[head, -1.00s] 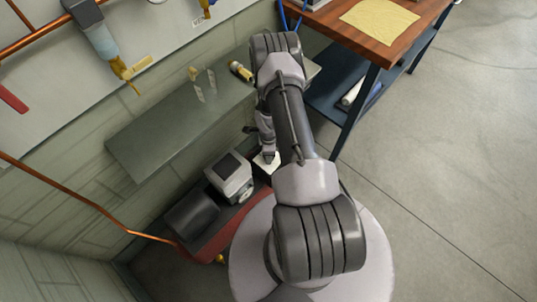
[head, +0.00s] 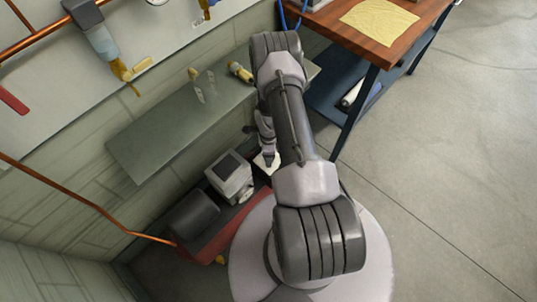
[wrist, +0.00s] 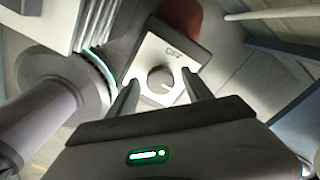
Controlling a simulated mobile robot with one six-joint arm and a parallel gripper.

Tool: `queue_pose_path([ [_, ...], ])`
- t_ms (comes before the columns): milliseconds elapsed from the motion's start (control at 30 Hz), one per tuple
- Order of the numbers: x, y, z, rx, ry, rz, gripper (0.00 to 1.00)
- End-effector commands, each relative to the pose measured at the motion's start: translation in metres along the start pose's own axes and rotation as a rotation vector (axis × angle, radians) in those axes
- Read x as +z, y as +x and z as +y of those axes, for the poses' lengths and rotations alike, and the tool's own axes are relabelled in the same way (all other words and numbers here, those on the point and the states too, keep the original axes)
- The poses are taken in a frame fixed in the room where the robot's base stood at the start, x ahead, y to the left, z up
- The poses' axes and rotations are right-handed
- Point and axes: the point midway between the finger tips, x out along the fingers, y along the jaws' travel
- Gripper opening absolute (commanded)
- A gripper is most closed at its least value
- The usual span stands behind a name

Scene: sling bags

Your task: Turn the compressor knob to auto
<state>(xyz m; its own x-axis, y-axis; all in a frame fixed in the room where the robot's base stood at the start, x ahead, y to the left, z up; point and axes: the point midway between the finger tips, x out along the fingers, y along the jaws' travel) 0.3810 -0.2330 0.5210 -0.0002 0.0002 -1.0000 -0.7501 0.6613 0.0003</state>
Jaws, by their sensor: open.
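The compressor's white switch box (wrist: 166,62) shows in the wrist view with the word OFF above a round grey knob (wrist: 161,79). My gripper (wrist: 159,88) is open, one finger on each side of the knob and apart from it in the picture; I cannot tell whether either touches it. In the head view the white box (head: 266,161) shows beside the red compressor (head: 222,238), under my gripper (head: 268,160). The knob is hidden there by my arm. No AUTO label is readable in either view.
A grey metal shelf (head: 160,135) runs along the wall above the compressor. A wooden workbench (head: 362,30) with a yellow cloth stands at the upper right. A copper pipe (head: 85,203) runs down to the compressor. The floor at the right is clear.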

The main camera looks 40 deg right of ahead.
Motion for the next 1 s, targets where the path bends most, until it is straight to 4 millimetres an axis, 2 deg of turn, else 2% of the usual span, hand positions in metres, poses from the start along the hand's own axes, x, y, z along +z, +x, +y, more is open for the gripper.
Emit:
queue_pose_path([
  [300, 0.000, -0.099, -0.001, -0.003, 0.000, 0.000, 0.59],
  [500, 0.000, -0.150, -0.001, -0.003, 0.000, 0.000, 0.59],
  [700, 0.000, -0.169, 0.000, -0.001, 0.000, 0.000, 0.59],
  [1000, 0.000, -0.169, 0.000, -0.001, 0.000, 0.000, 0.59],
])
